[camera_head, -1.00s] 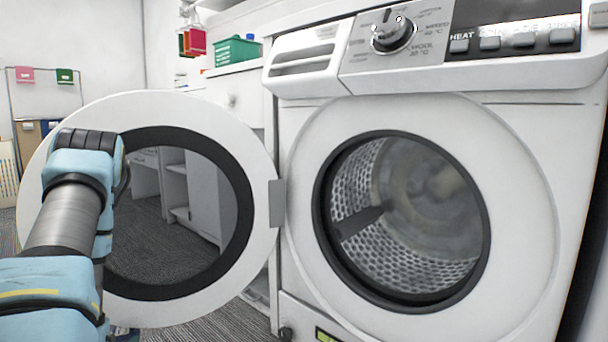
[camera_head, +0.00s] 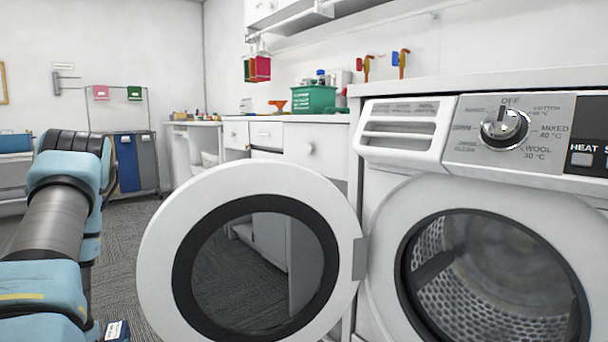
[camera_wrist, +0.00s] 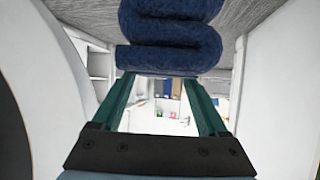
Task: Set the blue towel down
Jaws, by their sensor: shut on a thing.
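The blue towel (camera_wrist: 170,38) is dark and folded in thick layers at the top of the wrist view. My gripper (camera_wrist: 160,77) has its two teal fingers reaching up to the towel's edge and is shut on it. Carpet shows behind the towel. In the head view only my arm shows at the left; the gripper and the towel are hidden there.
A front-loading machine (camera_head: 400,200) stands at the right, its round door (camera_head: 160,245) wide open to the left. White cabinets (camera_head: 320,143) carry a green basket (camera_head: 314,99). A rack (camera_head: 117,100) with blue and grey bags stands at the back left. Carpet (camera_head: 135,225) between is mostly clear.

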